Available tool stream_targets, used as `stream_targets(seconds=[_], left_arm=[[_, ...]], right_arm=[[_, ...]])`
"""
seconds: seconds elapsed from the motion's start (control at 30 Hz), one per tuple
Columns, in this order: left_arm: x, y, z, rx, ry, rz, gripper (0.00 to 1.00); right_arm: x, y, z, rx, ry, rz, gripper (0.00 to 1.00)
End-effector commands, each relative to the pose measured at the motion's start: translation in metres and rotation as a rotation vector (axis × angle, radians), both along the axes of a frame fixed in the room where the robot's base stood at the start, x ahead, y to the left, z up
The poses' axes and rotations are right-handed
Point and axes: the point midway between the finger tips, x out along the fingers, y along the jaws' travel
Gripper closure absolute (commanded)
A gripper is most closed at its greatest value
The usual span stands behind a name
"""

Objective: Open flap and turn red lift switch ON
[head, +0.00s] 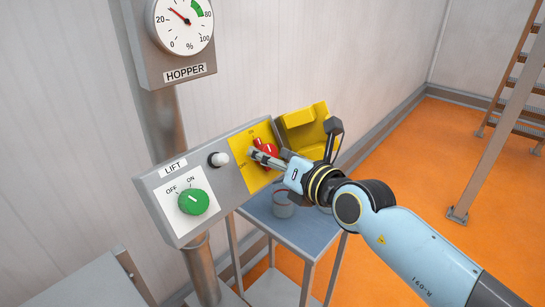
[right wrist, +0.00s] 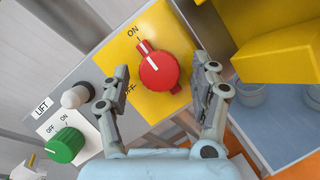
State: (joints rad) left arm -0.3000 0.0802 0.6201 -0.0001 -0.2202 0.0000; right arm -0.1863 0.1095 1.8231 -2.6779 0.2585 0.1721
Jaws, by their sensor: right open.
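The yellow flap (head: 305,125) stands swung open at the right side of the lift panel (head: 222,190); it also shows in the right wrist view (right wrist: 280,55). The red switch (right wrist: 160,72) sits uncovered on a yellow plate (right wrist: 165,25). Its white mark points up-left, toward the ON label. In the head view the red switch (head: 268,147) is partly hidden by my right gripper (head: 267,155). In the right wrist view my right gripper (right wrist: 163,70) is open, one finger on each side of the red switch; contact cannot be told. My left gripper is out of view.
A green OFF/ON knob (head: 194,202) and a white button (head: 218,159) are left of the red switch. A hopper gauge (head: 183,22) hangs above. A blue-topped table (head: 315,232) with cans stands below; stairs (head: 510,100) rise at right.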

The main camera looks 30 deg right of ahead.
Motion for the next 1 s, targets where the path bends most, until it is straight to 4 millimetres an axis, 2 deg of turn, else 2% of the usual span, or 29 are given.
stream_targets(seconds=[0.13, 0.23, 0.5, 0.63, 1.0], left_arm=[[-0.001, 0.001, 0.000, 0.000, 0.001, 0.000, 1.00], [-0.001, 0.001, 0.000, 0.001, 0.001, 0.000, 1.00], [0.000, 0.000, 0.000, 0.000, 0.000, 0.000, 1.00], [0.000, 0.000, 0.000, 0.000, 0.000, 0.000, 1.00], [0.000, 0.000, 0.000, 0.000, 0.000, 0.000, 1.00]], right_arm=[[-0.001, 0.000, 0.001, -0.002, -0.001, 0.000, 0.37], [-0.009, -0.001, 0.001, -0.002, 0.000, 0.000, 0.37], [-0.055, -0.006, 0.009, -0.003, 0.001, 0.001, 0.37], [-0.069, -0.008, 0.011, -0.002, 0.002, 0.001, 0.37], [-0.073, -0.008, 0.013, 0.000, -0.001, -0.001, 0.37]])
